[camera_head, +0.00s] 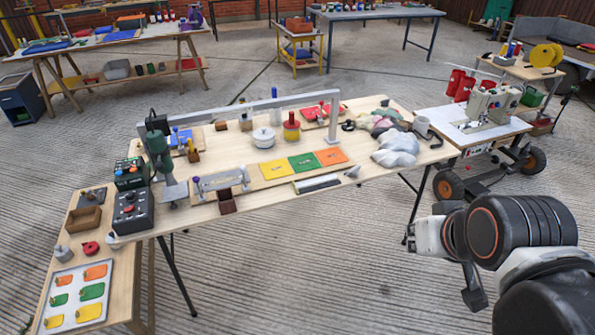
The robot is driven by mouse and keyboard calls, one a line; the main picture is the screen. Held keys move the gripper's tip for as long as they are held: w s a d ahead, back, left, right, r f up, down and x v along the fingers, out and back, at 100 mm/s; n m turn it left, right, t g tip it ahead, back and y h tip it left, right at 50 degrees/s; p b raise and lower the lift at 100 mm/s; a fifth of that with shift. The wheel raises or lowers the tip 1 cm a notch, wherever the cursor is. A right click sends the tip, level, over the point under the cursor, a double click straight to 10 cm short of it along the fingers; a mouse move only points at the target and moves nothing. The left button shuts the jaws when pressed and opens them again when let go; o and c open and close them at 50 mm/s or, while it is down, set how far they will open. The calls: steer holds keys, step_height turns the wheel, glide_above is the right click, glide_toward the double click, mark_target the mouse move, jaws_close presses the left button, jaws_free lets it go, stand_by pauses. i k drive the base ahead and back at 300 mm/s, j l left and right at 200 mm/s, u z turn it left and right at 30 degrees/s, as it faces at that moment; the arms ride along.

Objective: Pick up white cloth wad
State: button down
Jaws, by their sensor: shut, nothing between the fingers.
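The white cloth wad (395,149) is a crumpled pale heap at the right end of the long wooden workbench (232,208), close to its front edge. My gripper (475,297) is low at the lower right, in front of the bench and well apart from the wad. It is shut and empty, seen small beneath my arm. My arm hides part of the floor there.
Coloured cloths (383,122) and a light mug (421,126) sit next to the wad. A sewing machine (490,106) stands on a wheeled table to the right. Green, yellow and orange squares (303,162) lie to the left. Floor in front of the bench is clear.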

mark_target(355, 171)
steer(key=i+l+u, duration=0.2)
steer(key=i+l, duration=1.1)
